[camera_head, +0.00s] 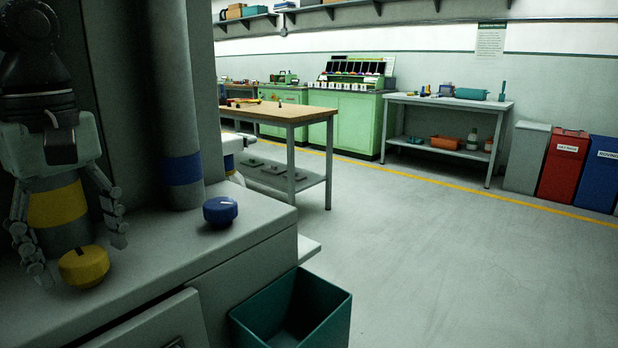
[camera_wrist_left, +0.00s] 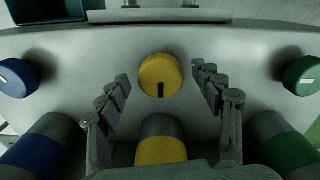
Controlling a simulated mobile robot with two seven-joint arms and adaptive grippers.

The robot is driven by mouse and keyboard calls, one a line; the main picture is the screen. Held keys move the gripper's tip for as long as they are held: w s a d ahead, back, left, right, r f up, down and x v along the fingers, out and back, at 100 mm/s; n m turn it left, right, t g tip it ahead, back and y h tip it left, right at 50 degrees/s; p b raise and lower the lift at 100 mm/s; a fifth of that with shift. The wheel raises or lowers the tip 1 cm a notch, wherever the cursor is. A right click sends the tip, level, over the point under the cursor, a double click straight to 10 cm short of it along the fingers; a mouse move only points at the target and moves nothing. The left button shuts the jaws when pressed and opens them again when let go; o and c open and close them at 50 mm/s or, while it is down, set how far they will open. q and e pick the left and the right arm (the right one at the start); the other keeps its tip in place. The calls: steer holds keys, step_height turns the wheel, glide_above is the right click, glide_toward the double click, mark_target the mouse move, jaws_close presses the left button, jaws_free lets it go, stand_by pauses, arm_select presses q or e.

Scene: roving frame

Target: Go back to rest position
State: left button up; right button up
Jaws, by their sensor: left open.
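My left gripper (camera_head: 76,240) hangs on the left of the head view, pointing down over the grey counter. Its two fingers are spread wide with nothing held. A yellow knob (camera_head: 84,266) with a dark pointer mark sits on the counter close by the fingertips. In the left wrist view the yellow knob (camera_wrist_left: 160,72) shows in the gap between the fingers, with space on both sides. My right gripper is in neither view.
A blue knob (camera_head: 220,210) stands right of the yellow one, and a green knob (camera_wrist_left: 302,76) shows in the wrist view. Pipes rise behind the knobs. A teal bin (camera_head: 330,325) stands below the counter. A wooden-topped workbench (camera_head: 290,112) stands beyond; floor on the right is clear.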

arm_select(q)
step_height(320, 180, up, 11)
step_height(320, 180, down, 12)
steer(key=shift+r, duration=0.2)
steer(key=m, duration=0.5)
steer(key=shift+s+r+m, duration=0.1)
steer(key=shift+m, duration=0.2)
steer(key=m, duration=0.5)
steer(key=shift+a, duration=0.15)
steer(key=m, duration=0.5)
steer(key=shift+a+m, duration=0.1)
steer(key=shift+m, duration=0.2)
steer(key=m, duration=0.6)
steer(key=shift+a, duration=0.15)
